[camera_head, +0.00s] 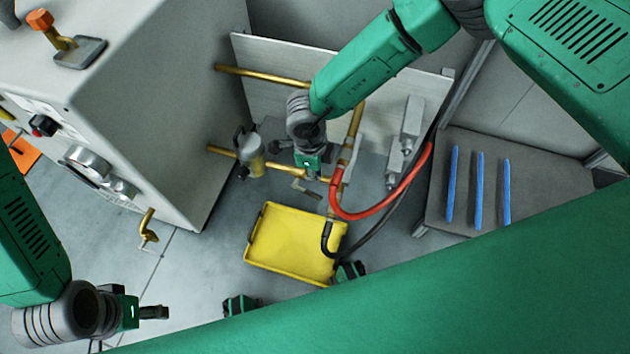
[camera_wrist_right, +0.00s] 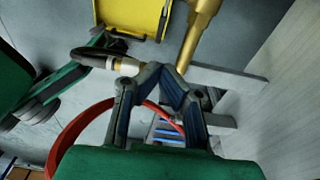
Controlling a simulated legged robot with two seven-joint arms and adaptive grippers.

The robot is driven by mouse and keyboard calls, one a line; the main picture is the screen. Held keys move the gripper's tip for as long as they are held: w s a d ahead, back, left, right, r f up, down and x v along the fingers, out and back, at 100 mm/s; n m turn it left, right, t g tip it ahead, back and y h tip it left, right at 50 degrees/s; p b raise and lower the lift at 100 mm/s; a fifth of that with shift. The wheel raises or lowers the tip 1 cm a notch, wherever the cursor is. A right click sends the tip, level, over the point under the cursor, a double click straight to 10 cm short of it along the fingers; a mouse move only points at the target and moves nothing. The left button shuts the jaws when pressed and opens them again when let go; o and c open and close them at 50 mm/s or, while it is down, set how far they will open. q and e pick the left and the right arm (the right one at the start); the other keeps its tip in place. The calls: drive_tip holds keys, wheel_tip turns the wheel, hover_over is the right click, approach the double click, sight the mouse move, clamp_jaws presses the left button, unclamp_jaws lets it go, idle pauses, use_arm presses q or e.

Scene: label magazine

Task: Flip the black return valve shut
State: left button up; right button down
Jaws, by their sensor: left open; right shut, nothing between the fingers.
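No plainly black valve handle stands out, and I cannot tell which lever is the return valve. One grey lever (camera_head: 306,190) lies just below my right gripper (camera_head: 311,175), and another (camera_head: 353,158) stands by the brass pipe to its right. In the right wrist view, a grey bar (camera_wrist_right: 230,78) lies beside the brass pipe (camera_wrist_right: 197,35). My right gripper (camera_wrist_right: 161,72) is shut and empty, its tips close to the metal end fitting of the black hose (camera_wrist_right: 90,54). I cannot tell if they touch. My left gripper (camera_head: 154,312) is open and empty at lower left.
A yellow tray (camera_head: 287,243) lies on the floor below the pipes. A red hose (camera_head: 388,205) curves at right of them. The grey cabinet (camera_head: 160,100) stands at left. A dark rack with blue strips (camera_head: 478,190) is at right. Floor between cabinet and tray is clear.

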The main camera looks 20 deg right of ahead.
sight(319, 196)
drive_tip(key=f, duration=0.2)
drive_tip(key=f+b, duration=0.1)
drive_tip(key=shift+s+d+f, duration=0.15)
drive_tip(key=shift+d+f, duration=0.2)
drive_tip(key=shift+d, duration=0.05)
drive_tip(key=f+b, duration=0.1)
drive_tip(key=f, duration=0.2)
drive_tip(key=f+b, duration=0.1)
drive_tip(key=shift+s+a+f+b, duration=0.1)
drive_tip(key=shift+a+f+b, duration=0.25)
drive_tip(key=shift+a+f, duration=0.05)
drive_tip(key=shift+d+f, duration=0.1)
drive_tip(key=shift+f, duration=0.1)
drive_tip(key=shift+d+f, duration=0.15)
drive_tip(key=shift+d, duration=0.2)
drive_tip(key=shift+a, duration=0.1)
